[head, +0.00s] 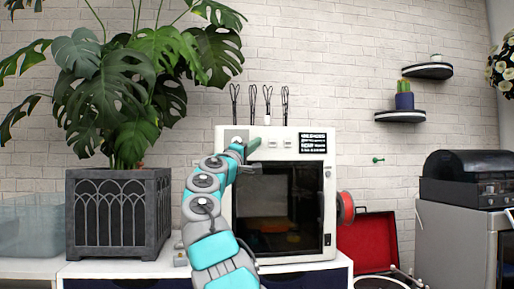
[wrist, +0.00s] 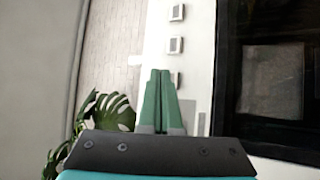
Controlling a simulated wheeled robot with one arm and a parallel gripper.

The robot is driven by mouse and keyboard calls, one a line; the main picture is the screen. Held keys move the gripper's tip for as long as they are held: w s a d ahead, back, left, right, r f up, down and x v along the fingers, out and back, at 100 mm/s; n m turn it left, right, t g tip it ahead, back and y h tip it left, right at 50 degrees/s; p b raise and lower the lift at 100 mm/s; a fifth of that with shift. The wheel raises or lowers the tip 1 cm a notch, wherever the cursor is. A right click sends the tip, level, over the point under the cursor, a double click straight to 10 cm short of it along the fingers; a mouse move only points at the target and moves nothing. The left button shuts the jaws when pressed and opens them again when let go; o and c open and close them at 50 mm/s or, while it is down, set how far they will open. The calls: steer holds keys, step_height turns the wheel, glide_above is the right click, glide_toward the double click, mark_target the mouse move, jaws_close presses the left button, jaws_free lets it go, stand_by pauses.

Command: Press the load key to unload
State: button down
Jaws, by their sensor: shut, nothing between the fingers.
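The white 3D printer (head: 329,190) stands on the white cabinet, with a row of small square keys along its upper front. Two keys, one (head: 288,144) and another (head: 273,144), show right of my gripper (head: 253,145). In the wrist view the keys form a line: the far key (wrist: 177,12), the middle key (wrist: 175,45) and a near key (wrist: 178,78), partly hidden by my fingertips (wrist: 160,75). My gripper is shut and empty, its green fingers in front of the key row. I cannot tell whether they touch, nor which key is load.
A dark display (head: 313,143) with unreadable small text sits right of the keys. The printer's dark door window (head: 290,195) is below. A large potted plant (head: 118,215) stands to the left. A red spool (head: 346,208) is at the printer's right side.

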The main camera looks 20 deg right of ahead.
steer(key=shift+s, duration=0.2)
steer(key=s+b, duration=0.1)
steer(key=s+a+b, duration=0.1)
steer(key=s, duration=0.1)
steer(key=s+b, duration=0.1)
steer(key=b, duration=0.1)
steer(key=shift+s+a, duration=0.25)
steer(key=shift+s, duration=0.15)
stand_by(0.7)
